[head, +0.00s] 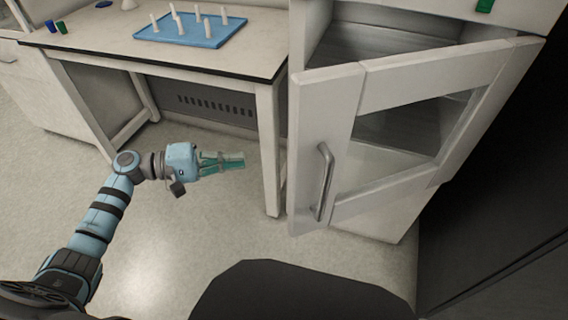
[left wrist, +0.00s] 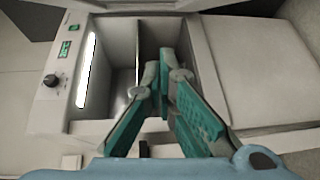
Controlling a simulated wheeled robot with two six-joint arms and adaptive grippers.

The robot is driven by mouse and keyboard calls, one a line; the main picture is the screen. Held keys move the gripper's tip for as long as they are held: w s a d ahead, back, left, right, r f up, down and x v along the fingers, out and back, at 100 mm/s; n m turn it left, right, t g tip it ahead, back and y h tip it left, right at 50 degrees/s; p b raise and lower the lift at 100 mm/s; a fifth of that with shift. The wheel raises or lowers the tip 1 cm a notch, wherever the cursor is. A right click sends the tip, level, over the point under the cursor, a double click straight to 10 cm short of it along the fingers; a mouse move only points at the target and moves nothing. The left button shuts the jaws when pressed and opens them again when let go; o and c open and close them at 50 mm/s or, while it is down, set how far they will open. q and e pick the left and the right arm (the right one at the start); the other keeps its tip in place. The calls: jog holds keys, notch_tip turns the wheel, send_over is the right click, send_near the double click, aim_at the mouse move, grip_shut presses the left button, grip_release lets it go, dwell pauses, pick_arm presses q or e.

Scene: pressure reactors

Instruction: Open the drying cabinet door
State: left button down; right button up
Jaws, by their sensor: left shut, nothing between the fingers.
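The drying cabinet (head: 425,15) stands at the right in the head view. Its white door (head: 335,95), with a window, is partly open. The door's left edge is swung out from the body, and a gap shows the interior above it. The metal bar handle (head: 325,182) is on the door's left part. My left gripper (head: 242,160) is shut and empty, left of the handle and apart from the door. In the left wrist view its fingers (left wrist: 165,62) meet in front of the open cabinet, whose lit interior (left wrist: 112,60) shows. My right gripper is not in view.
A white bench (head: 90,40) with a blue tray (head: 190,38) of several white pegs stands left of the cabinet. A bench leg (head: 271,150) is just beyond my left gripper. A control knob (left wrist: 52,80) and green display (left wrist: 65,48) show in the left wrist view. The floor (head: 200,240) in front is clear.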

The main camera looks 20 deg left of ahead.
pick_arm(q)
jog(key=d+r+m+h, duration=0.1)
jog(key=d+r, duration=0.2)
jog(key=d, duration=0.9)
jog(key=shift+s+r+g, duration=0.25)
jog(key=shift+r+g, duration=0.05)
jog(key=shift+r, duration=0.05)
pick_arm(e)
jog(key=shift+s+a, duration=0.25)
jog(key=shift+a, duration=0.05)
pick_arm(q)
jog(key=shift+d, duration=0.15)
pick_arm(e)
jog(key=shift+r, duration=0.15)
